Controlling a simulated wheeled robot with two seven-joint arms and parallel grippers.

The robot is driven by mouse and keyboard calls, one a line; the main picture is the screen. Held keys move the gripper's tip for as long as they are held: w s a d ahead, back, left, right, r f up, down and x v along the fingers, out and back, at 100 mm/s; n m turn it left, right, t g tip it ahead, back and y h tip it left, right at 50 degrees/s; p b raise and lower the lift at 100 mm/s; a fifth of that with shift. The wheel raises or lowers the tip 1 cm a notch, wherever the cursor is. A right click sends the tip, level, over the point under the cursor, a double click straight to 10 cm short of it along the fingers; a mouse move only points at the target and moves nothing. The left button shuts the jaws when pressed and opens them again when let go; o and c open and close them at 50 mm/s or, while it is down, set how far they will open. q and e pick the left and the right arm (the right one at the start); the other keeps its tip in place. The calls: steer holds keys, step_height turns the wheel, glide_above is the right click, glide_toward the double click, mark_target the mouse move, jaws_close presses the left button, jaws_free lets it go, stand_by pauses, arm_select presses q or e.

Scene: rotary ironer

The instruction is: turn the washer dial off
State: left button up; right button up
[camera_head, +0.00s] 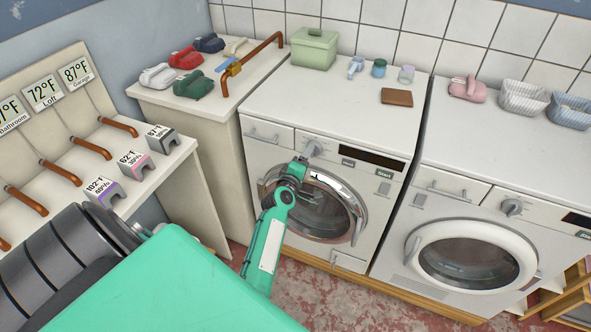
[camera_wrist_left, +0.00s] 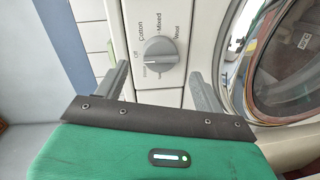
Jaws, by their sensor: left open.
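The washer dial (camera_wrist_left: 160,54) is a round grey knob on a white panel in the left wrist view. In the head view the dial (camera_head: 311,149) sits on the left washer (camera_head: 335,105), partly behind my left gripper (camera_head: 299,166). My right gripper is out of view.
The left washer's round door (camera_head: 357,205) is close below the dial. A second machine (camera_head: 470,190) with its own dial (camera_head: 512,207) stands to the right. A green box (camera_head: 314,48), small cups and a brown wallet-like item (camera_head: 397,97) are on the left washer's top.

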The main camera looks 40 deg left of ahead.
arm_select(q)
steer(key=b+v, duration=0.1)
steer(key=v, duration=0.8)
